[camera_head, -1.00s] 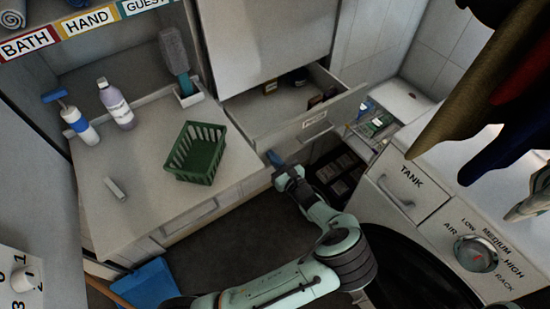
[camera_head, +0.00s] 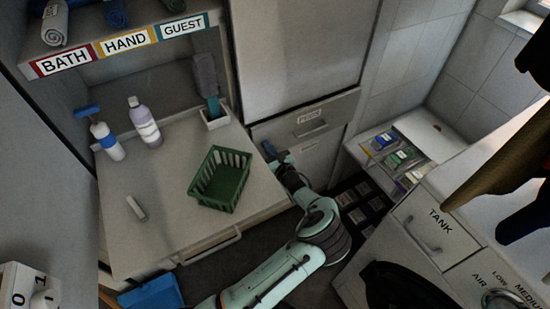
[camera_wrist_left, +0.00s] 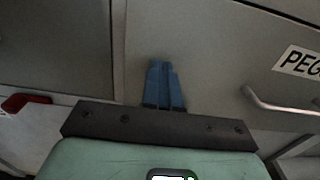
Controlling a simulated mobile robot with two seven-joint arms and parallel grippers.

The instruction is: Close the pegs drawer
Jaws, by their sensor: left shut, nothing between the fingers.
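The pegs drawer (camera_head: 335,112) is a grey front with a white label and a bar handle, below the tall cabinet. Its inside no longer shows in the head view; it looks pushed in, though I cannot tell whether it is fully flush. In the left wrist view the PEGS label (camera_wrist_left: 300,62) and the handle (camera_wrist_left: 278,104) are at the right. My left gripper (camera_head: 269,149) is at the drawer's lower left corner. Its blue fingers (camera_wrist_left: 164,86) are shut and empty, in front of the grey panel; contact is unclear. My right gripper is not in view.
A green basket (camera_head: 220,179) and bottles (camera_head: 144,123) stand on the counter at left. A washing machine with a TANK drawer (camera_head: 436,227) is at right. A low shelf with small boxes (camera_head: 398,157) lies right of the cabinet. Dark crates (camera_head: 362,204) sit below it.

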